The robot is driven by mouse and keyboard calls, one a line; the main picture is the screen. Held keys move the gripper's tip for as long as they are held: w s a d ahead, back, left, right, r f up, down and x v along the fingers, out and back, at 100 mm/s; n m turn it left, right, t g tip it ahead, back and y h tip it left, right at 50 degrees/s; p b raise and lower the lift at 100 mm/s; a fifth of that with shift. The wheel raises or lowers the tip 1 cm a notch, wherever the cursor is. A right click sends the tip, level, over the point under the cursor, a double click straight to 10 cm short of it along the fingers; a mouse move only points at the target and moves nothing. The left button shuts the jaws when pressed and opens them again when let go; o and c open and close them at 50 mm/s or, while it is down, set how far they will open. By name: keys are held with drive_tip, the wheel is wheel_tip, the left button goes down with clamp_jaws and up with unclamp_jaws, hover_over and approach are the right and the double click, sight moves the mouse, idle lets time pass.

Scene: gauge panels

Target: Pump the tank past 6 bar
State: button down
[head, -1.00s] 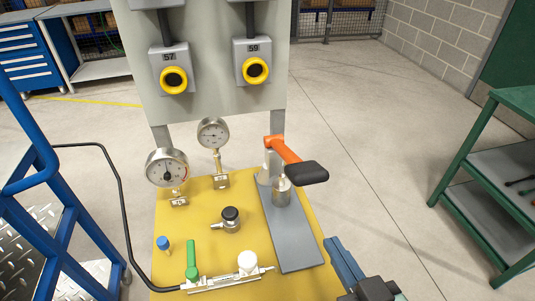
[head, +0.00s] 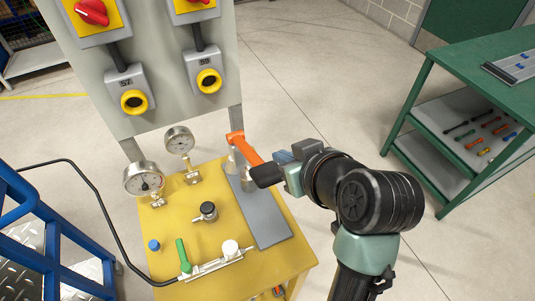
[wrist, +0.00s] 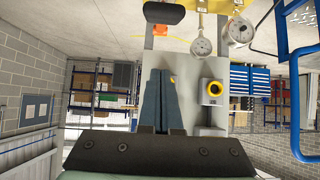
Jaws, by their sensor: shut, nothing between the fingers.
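The hand pump stands on a grey plate (head: 262,220) on the yellow bench (head: 215,277). Its orange lever (head: 247,152) slants down right to a black grip (head: 266,175). My gripper (head: 284,158) is shut and empty, close beside the grip's right end in the head view; contact cannot be told. In the wrist view, my closed fingers (wrist: 160,72) point up the picture, with the black grip (wrist: 163,13) beyond them at the top. A larger gauge (head: 143,181) and a smaller gauge (head: 180,141) stand behind left of the pump. Their readings are too small to make out.
A green-handled valve (head: 183,256), a white knob (head: 230,248), a black knob (head: 208,210) and a blue cap (head: 154,245) are on the bench. The grey panel (head: 160,75) rises behind. A green trolley (head: 455,120) stands right. Blue steps (head: 50,235) stand left.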

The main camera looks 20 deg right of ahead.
drive_tip(key=shift+f, duration=0.1)
drive_tip(key=p, duration=0.2)
hover_over(269, 172)
drive_tip(key=w, duration=0.1)
drive_tip(key=f, duration=0.5)
drive_tip(key=shift+w+a+f, duration=0.1)
drive_tip(key=shift+w+f, duration=0.1)
drive_tip(key=shift+f, duration=0.1)
drive_tip(key=shift+s+f, duration=0.2)
drive_tip(key=shift+f, duration=0.45)
drive_tip(key=shift+s+f, duration=0.15)
drive_tip(key=shift+f, duration=0.45)
drive_tip(key=shift+s+f+p, duration=0.35)
drive_tip(key=shift+f+p, duration=0.1)
drive_tip(key=shift+f, duration=0.35)
